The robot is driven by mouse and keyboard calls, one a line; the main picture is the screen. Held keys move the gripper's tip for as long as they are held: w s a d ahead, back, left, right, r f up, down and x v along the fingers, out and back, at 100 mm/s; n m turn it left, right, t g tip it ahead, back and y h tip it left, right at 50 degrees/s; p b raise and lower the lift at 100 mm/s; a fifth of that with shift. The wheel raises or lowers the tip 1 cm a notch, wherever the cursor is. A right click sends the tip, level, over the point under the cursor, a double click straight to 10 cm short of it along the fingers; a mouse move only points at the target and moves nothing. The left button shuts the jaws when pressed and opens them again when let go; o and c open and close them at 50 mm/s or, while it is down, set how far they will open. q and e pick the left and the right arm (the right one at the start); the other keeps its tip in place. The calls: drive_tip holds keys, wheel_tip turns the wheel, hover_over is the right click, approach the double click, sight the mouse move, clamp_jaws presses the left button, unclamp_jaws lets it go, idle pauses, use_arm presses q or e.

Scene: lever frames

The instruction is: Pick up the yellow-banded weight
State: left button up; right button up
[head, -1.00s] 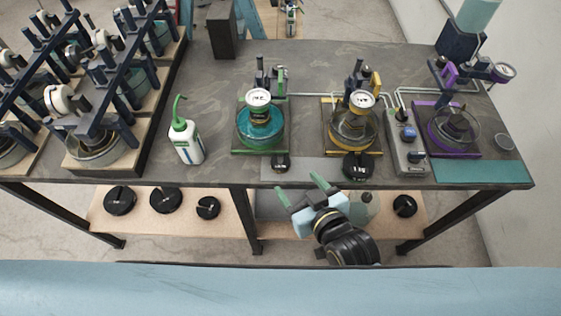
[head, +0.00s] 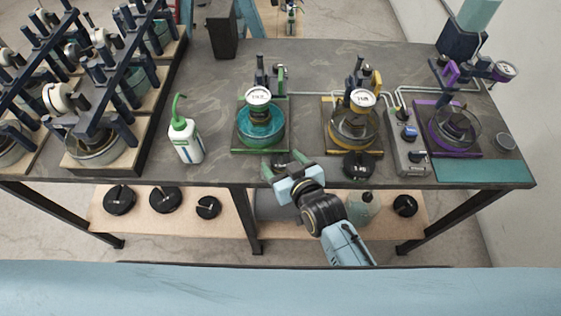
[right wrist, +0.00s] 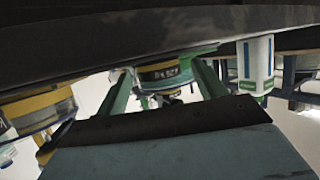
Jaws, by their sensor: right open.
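My left gripper is not in view.
A larger black weight (head: 359,166) stands to the right, before the yellow-framed station (head: 352,128). The green-framed station (head: 236,142) with its dish and gauge is just behind my gripper. A white bottle (head: 186,141) stands to the left. Several black weights lie on the lower shelf (head: 228,229).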

drive_tip(key=shift+c, duration=0.3)
drive_tip(key=c, duration=1.2)
